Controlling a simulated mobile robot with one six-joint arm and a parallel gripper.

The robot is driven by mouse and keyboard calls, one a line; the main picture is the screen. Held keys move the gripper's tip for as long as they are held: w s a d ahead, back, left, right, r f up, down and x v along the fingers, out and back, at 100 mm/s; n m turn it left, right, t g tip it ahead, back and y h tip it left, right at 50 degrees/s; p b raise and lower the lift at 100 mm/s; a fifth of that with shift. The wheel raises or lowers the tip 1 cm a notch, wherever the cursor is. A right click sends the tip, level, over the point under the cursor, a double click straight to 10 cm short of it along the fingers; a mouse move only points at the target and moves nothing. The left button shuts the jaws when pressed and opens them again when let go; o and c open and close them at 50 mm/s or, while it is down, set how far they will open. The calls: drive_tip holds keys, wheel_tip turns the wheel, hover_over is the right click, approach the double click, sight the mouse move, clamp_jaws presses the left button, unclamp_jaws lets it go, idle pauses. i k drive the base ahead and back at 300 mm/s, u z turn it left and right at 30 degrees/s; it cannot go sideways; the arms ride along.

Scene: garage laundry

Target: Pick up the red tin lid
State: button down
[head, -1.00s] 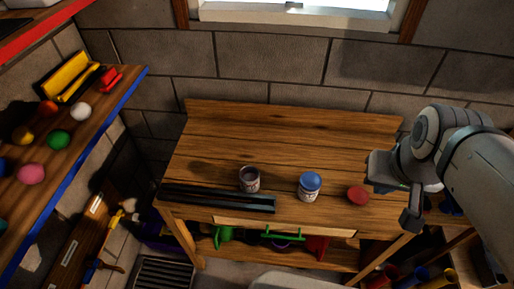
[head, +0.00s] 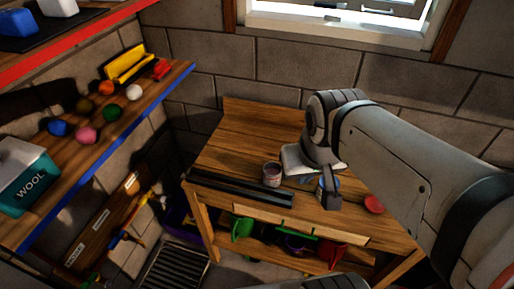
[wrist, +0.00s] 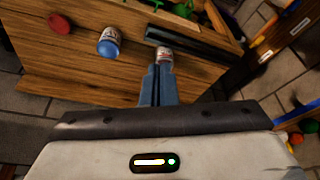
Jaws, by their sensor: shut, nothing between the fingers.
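The red tin lid (head: 374,204) lies flat on the wooden workbench (head: 240,148), near its front right. It also shows at the top left of the wrist view (wrist: 60,23). My gripper (wrist: 160,67) is shut and empty, its blue fingers close together. In the wrist view the fingertips point at the open tin (wrist: 164,53) and overlap its lower edge; I cannot tell if they touch. The lid is well apart from the fingers, beyond the blue-topped tin (wrist: 109,42). In the head view my arm partly hides that blue-topped tin.
A dark rail (head: 240,190) lies along the bench's front left, beside the open tin (head: 272,174). A blue-edged shelf (head: 110,140) at left holds coloured balls and a teal WOOL box (head: 25,180). The back left of the bench top is clear.

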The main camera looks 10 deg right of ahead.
sight(372, 205)
drive_tip(key=u, duration=0.6)
drive_tip(key=k, duration=1.1)
drive_tip(key=z, duration=0.85)
drive_tip(key=i, duration=1)
drive_tip(key=z, duration=0.05)
